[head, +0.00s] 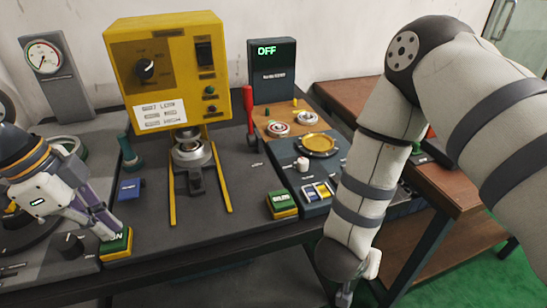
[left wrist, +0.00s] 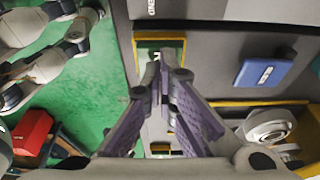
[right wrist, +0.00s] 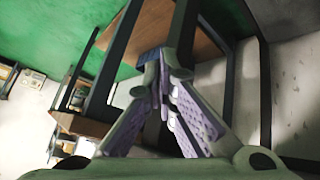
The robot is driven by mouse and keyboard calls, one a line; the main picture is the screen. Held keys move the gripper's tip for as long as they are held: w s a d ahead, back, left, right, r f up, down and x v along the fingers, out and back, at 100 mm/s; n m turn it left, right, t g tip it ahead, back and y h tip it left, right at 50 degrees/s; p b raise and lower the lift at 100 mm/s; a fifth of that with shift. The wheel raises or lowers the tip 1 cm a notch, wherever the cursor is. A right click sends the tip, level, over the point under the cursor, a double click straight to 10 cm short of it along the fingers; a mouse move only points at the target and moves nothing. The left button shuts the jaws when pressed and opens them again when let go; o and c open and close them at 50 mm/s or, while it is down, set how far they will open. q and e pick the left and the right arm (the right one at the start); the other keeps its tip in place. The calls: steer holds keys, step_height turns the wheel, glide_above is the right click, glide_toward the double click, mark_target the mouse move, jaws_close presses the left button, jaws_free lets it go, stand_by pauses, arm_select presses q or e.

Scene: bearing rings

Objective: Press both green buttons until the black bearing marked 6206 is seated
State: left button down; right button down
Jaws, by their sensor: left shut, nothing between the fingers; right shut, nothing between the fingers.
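The left green button (head: 117,243) sits in a yellow housing at the table's front left; it also shows in the left wrist view (left wrist: 147,51). My left gripper (head: 110,234) is shut and empty, with its fingertips at this button; I cannot tell whether they touch it. The right green button (head: 282,200) stands right of the press, with no gripper near it. My right gripper (head: 345,298) is shut and empty, low by the table's front edge. A silvery ring stack (head: 190,152) sits under the yellow press (head: 165,70); no 6206 marking is readable.
A display (head: 272,70) reads OFF. A red-handled lever (head: 249,105) stands right of the press. Rings (head: 279,128) lie on a wooden board, with a gold disc (head: 318,143) before it. A blue block (head: 130,189) lies left of the press. A brown bench (head: 450,190) stands right.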

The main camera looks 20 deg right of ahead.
step_height(320, 180, up, 6)
steer(key=w+d+f+m+g+h, duration=0.1)
steer(key=w+m+h, duration=0.1)
steer(key=w+m, duration=0.1)
step_height(320, 180, up, 19)
steer(key=m+g+y, duration=0.2)
steer(key=m+y, duration=0.4)
glide_above(282, 198)
steer(key=shift+s+a+f, duration=0.1)
steer(key=shift+s+f, duration=0.05)
steer(key=shift+s, duration=0.2)
steer(key=f, duration=0.2)
steer(key=shift+w+a+f, duration=0.35)
steer(key=shift+w+f, duration=0.05)
steer(key=shift+f, duration=0.45)
steer(key=shift+f, duration=0.1)
steer(key=shift+f, duration=1.35)
steer(key=shift+r, duration=0.25)
arm_select(q)
steer(key=shift+f, duration=0.2)
arm_select(e)
steer(key=shift+f, duration=0.2)
